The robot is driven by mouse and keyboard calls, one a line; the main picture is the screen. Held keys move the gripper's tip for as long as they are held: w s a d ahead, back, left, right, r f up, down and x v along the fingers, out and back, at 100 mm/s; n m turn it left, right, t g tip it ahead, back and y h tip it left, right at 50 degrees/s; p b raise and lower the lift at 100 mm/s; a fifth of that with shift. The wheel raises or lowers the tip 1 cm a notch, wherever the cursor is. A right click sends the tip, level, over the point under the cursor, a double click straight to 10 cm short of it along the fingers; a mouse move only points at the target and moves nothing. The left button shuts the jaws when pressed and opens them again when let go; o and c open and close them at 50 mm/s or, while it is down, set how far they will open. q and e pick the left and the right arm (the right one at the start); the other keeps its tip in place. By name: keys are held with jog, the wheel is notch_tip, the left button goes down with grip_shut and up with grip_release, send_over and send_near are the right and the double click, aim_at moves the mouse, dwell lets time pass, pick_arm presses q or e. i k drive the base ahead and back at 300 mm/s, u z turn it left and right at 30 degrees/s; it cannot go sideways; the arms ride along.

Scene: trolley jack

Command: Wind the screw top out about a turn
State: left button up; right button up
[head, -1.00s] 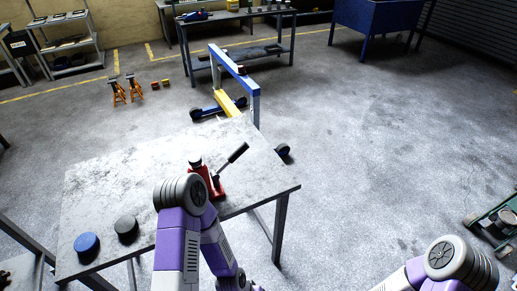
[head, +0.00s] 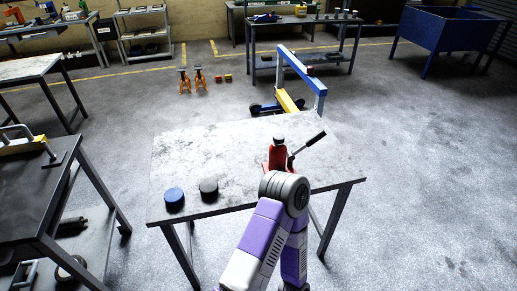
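The red jack (head: 273,158) stands upright near the right part of the grey worktable (head: 235,150). Its dark screw top (head: 279,140) shows at the upper end, and a black-gripped lever (head: 308,147) slants up to the right. My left arm's purple and white links rise in front of the table, and its grey joint covers part of the jack's foot. Neither of my grippers shows, so I cannot see whether either touches the jack.
A blue puck (head: 174,198) and a dark puck (head: 208,188) lie at the table's front left. A blue and yellow hoist (head: 303,72) stands behind the table. A dark bench (head: 40,195) stands at left. Open floor lies to the right.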

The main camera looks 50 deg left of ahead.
aim_at(278, 138)
jog(key=k, duration=0.6)
jog(key=u, duration=2.05)
jog(key=i, duration=0.15)
jog(key=z, duration=0.1)
